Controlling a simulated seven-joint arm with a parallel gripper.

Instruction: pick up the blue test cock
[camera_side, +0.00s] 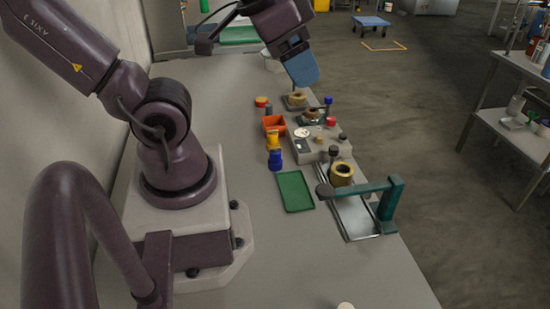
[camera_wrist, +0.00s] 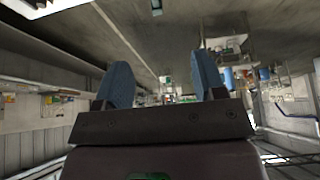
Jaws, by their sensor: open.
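A small blue piece (camera_side: 275,159), which looks like the blue test cock, stands on the grey bench in the side view, just beyond the green tray and in front of a similar yellow piece (camera_side: 273,139). A smaller blue-topped item (camera_side: 328,100) stands farther back on the right; I cannot tell exactly what it is. My gripper (camera_side: 302,70) is raised over the far part of the bench, well away from the blue piece, with its blue fingers apart. The wrist view shows both fingers of my gripper (camera_wrist: 163,84) spread and nothing between them; no bench piece can be made out there.
A green tray (camera_side: 295,191) lies empty on the bench (camera_side: 250,268). Near it are an orange bin (camera_side: 275,126), a grey instrument box (camera_side: 321,149), a brass ring (camera_side: 342,170) and a green-armed stand (camera_side: 388,200). The front of the bench is mostly clear.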

